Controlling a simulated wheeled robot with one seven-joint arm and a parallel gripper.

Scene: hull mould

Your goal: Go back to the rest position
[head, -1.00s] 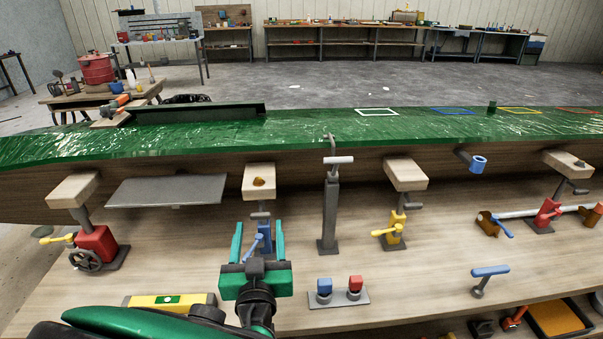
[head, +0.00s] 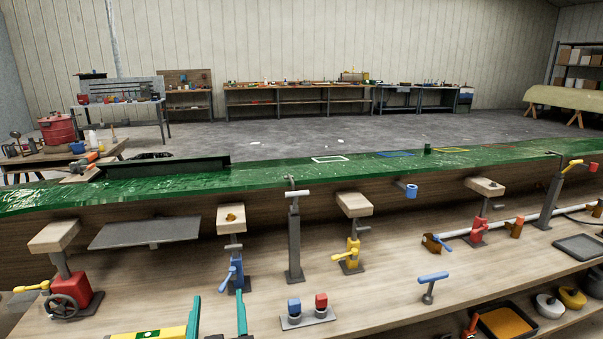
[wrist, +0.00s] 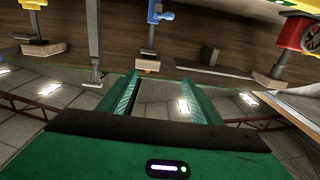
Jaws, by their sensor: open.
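The rest of my arm is below the head picture.
A green-topped hull mould (head: 270,167) runs across behind the shelf. Clamp stands line its front, including a blue-handled one (head: 231,262) close beyond my fingers and a grey post (head: 295,245). Blue and red knobs (head: 307,308) sit right of my gripper.

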